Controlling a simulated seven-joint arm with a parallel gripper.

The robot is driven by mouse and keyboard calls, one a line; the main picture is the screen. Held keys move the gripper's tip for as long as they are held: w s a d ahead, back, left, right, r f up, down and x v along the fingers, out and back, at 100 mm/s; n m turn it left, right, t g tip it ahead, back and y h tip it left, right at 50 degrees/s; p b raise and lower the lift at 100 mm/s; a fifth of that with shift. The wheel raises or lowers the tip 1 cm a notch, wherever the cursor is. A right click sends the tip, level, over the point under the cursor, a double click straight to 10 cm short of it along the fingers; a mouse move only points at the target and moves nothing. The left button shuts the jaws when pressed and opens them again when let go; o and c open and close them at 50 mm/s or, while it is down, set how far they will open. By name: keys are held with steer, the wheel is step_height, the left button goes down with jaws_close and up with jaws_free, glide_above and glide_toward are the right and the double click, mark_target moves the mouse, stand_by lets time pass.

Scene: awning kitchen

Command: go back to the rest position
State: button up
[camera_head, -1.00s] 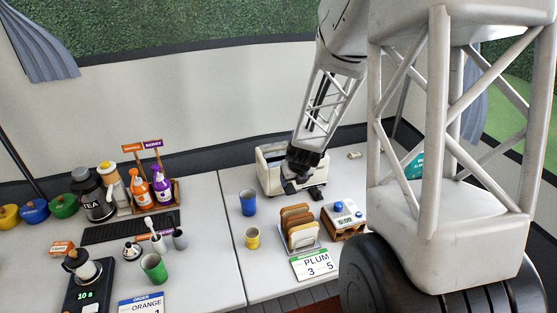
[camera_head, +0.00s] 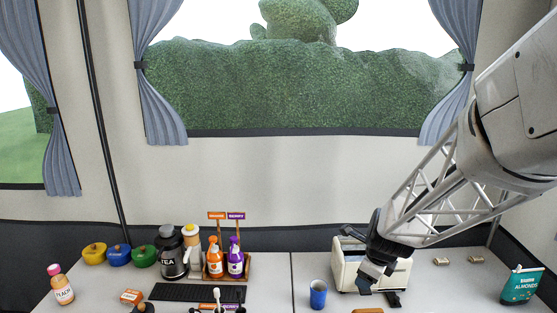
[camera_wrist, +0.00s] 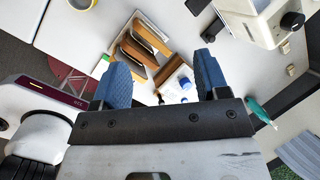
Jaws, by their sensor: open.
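My gripper (camera_head: 376,280) hangs in the air at the lower right of the head view, in front of the cream toaster (camera_head: 345,272) and partly hiding it. In the wrist view my gripper (camera_wrist: 162,72) has its two blue fingers wide apart, with nothing between them. Below the fingers are a rack with slices of toast (camera_wrist: 142,42) and a white and blue timer (camera_wrist: 178,86). The toaster (camera_wrist: 262,22) lies at the upper right of the wrist view, apart from the fingers.
A blue cup (camera_head: 318,294) stands left of the toaster. An almond bag (camera_head: 520,285) stands at the far right. The air above the counter's left is clear.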

steer(key=s+a+r+n, duration=0.1)
steer(key=s+r+n, duration=0.3)
steer(key=s+n, duration=0.4)
steer(key=s+a+r+n+g, duration=0.1)
steer(key=s+r+n, duration=0.3)
steer(key=s+n, duration=0.4)
steer(key=s+a+r+n, duration=0.3)
steer(key=s+r+n, duration=0.2)
steer(key=s+n, duration=0.3)
steer(key=s, duration=0.2)
steer(key=shift+s+n+h, duration=0.3)
steer(key=shift+n+h, duration=0.1)
